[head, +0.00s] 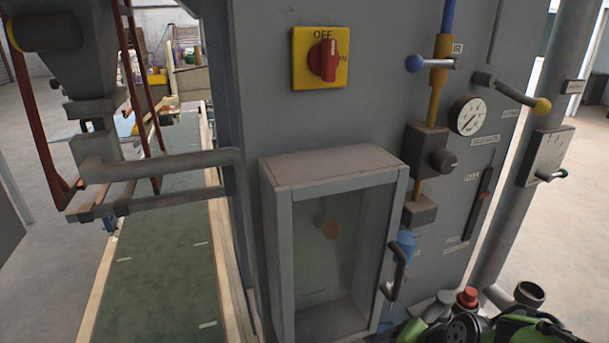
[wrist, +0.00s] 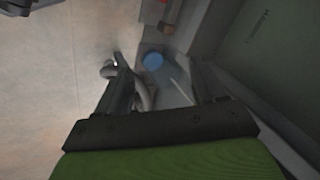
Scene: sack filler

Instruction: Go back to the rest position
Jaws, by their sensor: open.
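My gripper (wrist: 162,78) is open in the wrist view. Its two dark fingers stand apart, with nothing clearly held between them. A blue round thing (wrist: 153,61) and a blurred grey curved part (wrist: 142,95) show near or beyond the fingers; I cannot tell the distance. In the head view, green and black parts of my arm show at the bottom right, below the machine's gauge and levers. I cannot make out the fingers there.
A grey cabinet (head: 280,240) with a shut glass door and a dark handle (head: 396,270) juts from the machine. A red switch (head: 323,61), gauge (head: 469,116) and yellow-knobbed lever (head: 512,94) are above. A conveyor (head: 160,270) runs at left. Floor is open at right.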

